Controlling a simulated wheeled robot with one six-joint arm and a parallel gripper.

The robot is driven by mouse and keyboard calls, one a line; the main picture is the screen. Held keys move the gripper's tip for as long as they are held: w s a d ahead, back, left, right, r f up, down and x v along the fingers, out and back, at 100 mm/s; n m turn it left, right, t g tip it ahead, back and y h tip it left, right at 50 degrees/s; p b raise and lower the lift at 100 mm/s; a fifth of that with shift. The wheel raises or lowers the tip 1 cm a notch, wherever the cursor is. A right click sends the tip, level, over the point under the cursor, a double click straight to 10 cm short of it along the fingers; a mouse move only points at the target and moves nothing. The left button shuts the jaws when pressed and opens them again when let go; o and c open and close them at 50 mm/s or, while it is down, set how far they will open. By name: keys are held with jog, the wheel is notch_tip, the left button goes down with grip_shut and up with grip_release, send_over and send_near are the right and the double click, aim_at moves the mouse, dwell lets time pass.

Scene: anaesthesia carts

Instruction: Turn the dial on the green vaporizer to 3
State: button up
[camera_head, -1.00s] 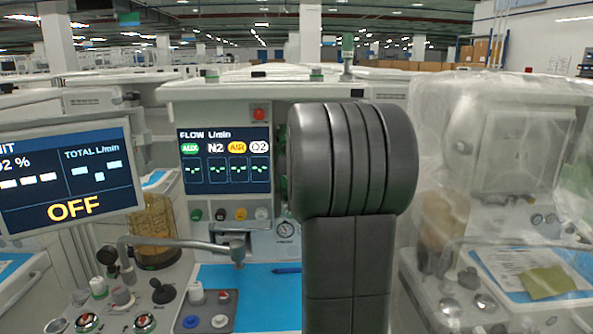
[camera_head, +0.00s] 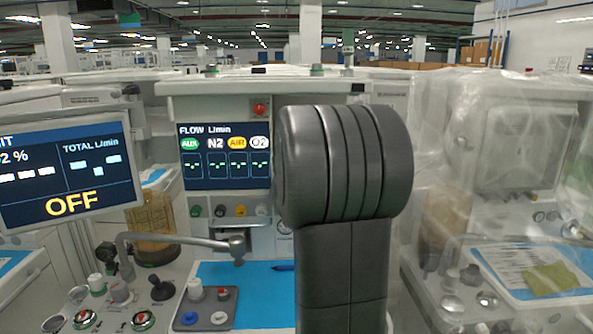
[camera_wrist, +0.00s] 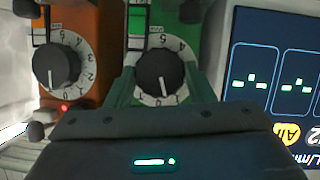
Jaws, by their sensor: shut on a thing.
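The green vaporizer (camera_wrist: 160,20) is in the middle of the wrist view. Its round black dial (camera_wrist: 160,68) sits on a white numbered ring, and a white pointer line on the dial points down toward the low-number end near 0. My gripper (camera_wrist: 161,82) has its two greenish fingers on either side of this dial and is shut on it. Part of the ring is hidden by the fingers. In the head view my arm hides the vaporizers and my gripper.
An orange vaporizer (camera_wrist: 85,20) with a similar black dial (camera_wrist: 55,66) stands close on the left in the wrist view. The flow screen (camera_wrist: 270,70) is close on the right; it also shows in the head view (camera_head: 225,156). A jointed metal arm (camera_head: 180,240) reaches over the blue work surface (camera_head: 262,300).

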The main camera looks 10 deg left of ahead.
jog(key=n+b, duration=0.1)
jog(key=b, duration=0.1)
jog(key=n+h+b, duration=0.1)
jog(key=b, duration=0.1)
jog(key=shift+a+f+t, duration=0.2)
jog(key=shift+f+t, duration=0.1)
jog(key=shift+f, duration=0.1)
jog(key=n+h+b, duration=0.1)
jog(key=n+b, duration=0.1)
jog(key=b, duration=0.4)
jog(key=shift+s+a+f+t+h, duration=0.1)
jog(key=shift+t+h, duration=0.3)
jog(key=n+t+h+b, duration=0.1)
jog(key=n+b, duration=0.1)
jog(key=b, duration=0.2)
jog(key=shift+n, duration=0.3)
jog(key=shift+r+n+t+h+b, duration=0.25)
jog(key=shift+n+h+b, duration=0.35)
jog(key=shift+b, duration=0.7)
jog(key=o, duration=1)
jog(key=shift+a, duration=0.1)
jog(key=shift+c, duration=0.2)
jog(key=shift+r+p, duration=0.15)
jog(key=shift+p, duration=0.25)
